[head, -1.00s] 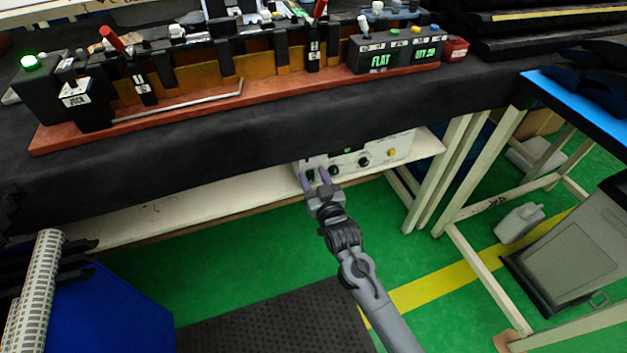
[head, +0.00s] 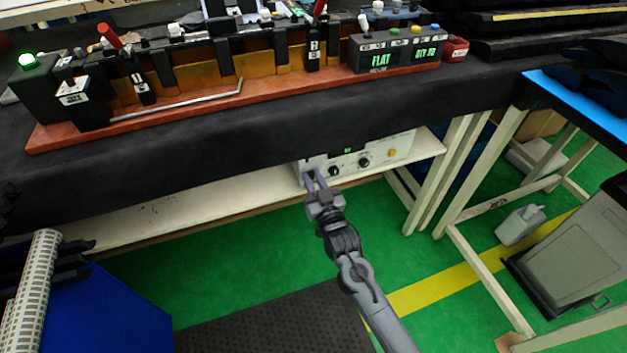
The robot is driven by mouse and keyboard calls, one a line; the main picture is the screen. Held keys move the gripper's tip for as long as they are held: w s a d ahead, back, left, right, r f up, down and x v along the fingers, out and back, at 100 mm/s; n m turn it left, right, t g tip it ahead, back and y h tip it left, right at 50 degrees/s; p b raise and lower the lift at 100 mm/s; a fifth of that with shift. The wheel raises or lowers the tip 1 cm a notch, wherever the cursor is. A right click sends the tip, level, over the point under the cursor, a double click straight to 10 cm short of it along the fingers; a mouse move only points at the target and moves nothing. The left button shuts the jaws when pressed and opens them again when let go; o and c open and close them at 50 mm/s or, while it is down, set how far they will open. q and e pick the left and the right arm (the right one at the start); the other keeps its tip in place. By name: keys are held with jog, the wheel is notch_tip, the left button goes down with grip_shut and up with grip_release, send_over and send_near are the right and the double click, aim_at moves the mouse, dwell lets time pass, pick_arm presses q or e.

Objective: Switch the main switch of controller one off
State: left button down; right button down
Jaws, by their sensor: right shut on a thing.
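A white controller box (head: 350,160) sits on the shelf under the table, its front panel carrying dark knobs, a small green display and a yellow button (head: 392,153). My right gripper (head: 315,177) is at the left end of that panel, its two purple-grey fingers close together. It is shut on a small part there, seemingly the main switch, which the fingers hide. Its on or off position cannot be seen. My left gripper is not in view.
The dark-covered table edge (head: 270,140) overhangs the shelf (head: 200,203). A fixture on a red-brown board (head: 55,138) stands on top. A blue box (head: 110,310) is lower left and a grey bin (head: 570,255) right.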

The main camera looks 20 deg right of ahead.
jog(key=shift+f+t+b, duration=0.45)
jog(key=shift+t+b, duration=0.25)
jog(key=shift+b, duration=0.05)
jog(key=shift+s+t+b, duration=0.1)
jog(key=shift+t+b, duration=0.25)
jog(key=shift+t, duration=0.15)
jog(key=shift+r, duration=0.1)
jog(key=c, duration=1)
grip_release()
jog(key=shift+o, duration=0.2)
